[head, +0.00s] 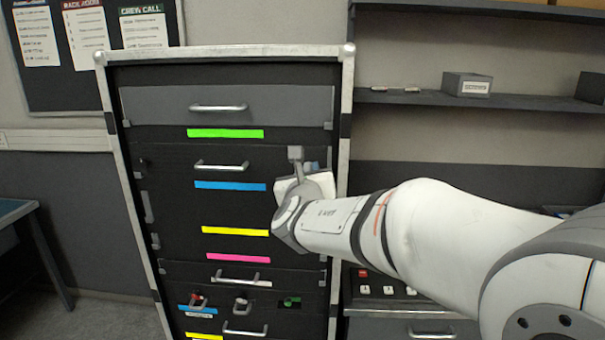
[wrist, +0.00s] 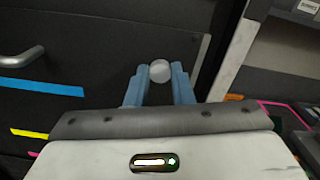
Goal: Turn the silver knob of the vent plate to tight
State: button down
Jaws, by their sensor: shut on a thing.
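A round silver knob (wrist: 160,71) shows in the wrist view on the dark front of the rack. My gripper (wrist: 159,76) has its two blue fingers on either side of the knob and is shut on it. In the head view my gripper (head: 311,166) is at the right edge of the rack front, level with the blue strip. There my wrist hides the knob and most of the fingers. The vent plate is the dark panel (wrist: 110,60) around the knob, as far as I can tell. I cannot read any tight mark.
The rack (head: 347,110) has a silver frame, drawers with handles and coloured strips. Dark shelves (head: 430,98) with a small grey box (head: 467,84) stand to the right. A panel with several white buttons (head: 388,290) sits below my arm. Open floor (head: 115,312) shows at the lower left.

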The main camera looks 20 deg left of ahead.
jog(key=shift+d+f+m+b, duration=0.15)
jog(key=shift+m+b, duration=4.3)
jog(key=shift+b, duration=1.3)
jog(key=shift+d+f+m+b, duration=0.1)
jog(key=shift+m+b, duration=4.35)
jog(key=shift+b, duration=1.3)
jog(key=shift+r, duration=0.1)
jog(key=c, duration=1.3)
grip_release()
jog(key=shift+o, duration=0.2)
jog(key=b+v, duration=0.1)
jog(key=v, duration=0.6)
jog(key=shift+s, duration=0.35)
